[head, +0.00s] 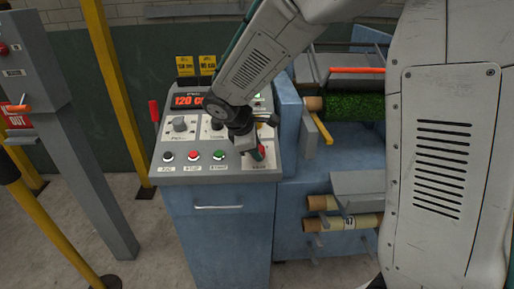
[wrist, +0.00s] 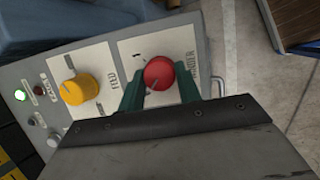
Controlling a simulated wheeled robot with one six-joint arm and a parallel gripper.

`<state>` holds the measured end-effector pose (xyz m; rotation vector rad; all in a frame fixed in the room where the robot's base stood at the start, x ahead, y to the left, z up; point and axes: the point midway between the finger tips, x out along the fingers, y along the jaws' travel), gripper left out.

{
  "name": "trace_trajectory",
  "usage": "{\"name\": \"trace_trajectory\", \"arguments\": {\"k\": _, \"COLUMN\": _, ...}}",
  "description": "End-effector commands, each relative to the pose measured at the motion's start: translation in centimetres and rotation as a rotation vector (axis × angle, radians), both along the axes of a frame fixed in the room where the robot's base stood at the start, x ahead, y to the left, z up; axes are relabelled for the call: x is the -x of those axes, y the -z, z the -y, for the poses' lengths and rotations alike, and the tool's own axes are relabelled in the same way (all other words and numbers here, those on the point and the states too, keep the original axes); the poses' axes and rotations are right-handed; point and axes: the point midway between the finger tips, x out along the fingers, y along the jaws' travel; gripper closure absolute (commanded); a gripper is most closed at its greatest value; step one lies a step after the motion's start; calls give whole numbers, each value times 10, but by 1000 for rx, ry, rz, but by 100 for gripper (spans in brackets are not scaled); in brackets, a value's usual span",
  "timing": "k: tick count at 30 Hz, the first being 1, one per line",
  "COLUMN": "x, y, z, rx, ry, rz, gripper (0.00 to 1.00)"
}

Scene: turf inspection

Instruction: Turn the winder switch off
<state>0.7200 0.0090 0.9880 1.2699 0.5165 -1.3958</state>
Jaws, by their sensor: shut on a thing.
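The winder switch (wrist: 158,72) is a round red knob on a white plate lettered WINDER in the wrist view. A pale line on its face runs toward the lower left, and a "1" mark stands at its upper left. My gripper (wrist: 161,90) has its two green fingers on either side of the knob, shut on it. In the head view my gripper (head: 256,153) is at the lower right of the sloped control panel (head: 228,168), with a little of the red knob (head: 261,151) showing. Part of the plate is hidden behind the gripper.
The panel also has a grey knob (head: 180,124), a red button (head: 193,157) and a green button (head: 219,155). Yellow posts (head: 112,90) stand left.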

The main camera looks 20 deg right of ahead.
Motion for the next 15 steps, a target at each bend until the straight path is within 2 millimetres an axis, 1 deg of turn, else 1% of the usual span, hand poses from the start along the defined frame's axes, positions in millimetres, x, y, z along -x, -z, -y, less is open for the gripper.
{"name": "trace_trajectory", "arguments": {"k": 11, "x": 1, "y": 1, "z": 0, "rx": 2, "ry": -5, "rz": -3, "gripper": 89}}
{"name": "trace_trajectory", "arguments": {"k": 12, "x": 1, "y": 1, "z": 0, "rx": 2, "ry": -5, "rz": -3, "gripper": 58}}
{"name": "trace_trajectory", "arguments": {"k": 13, "x": 1, "y": 1, "z": 0, "rx": 2, "ry": -5, "rz": -3, "gripper": 50}}
{"name": "trace_trajectory", "arguments": {"k": 14, "x": 1, "y": 1, "z": 0, "rx": 2, "ry": -5, "rz": -3, "gripper": 45}}
{"name": "trace_trajectory", "arguments": {"k": 15, "x": 1, "y": 1, "z": 0, "rx": 2, "ry": -5, "rz": -3, "gripper": 45}}
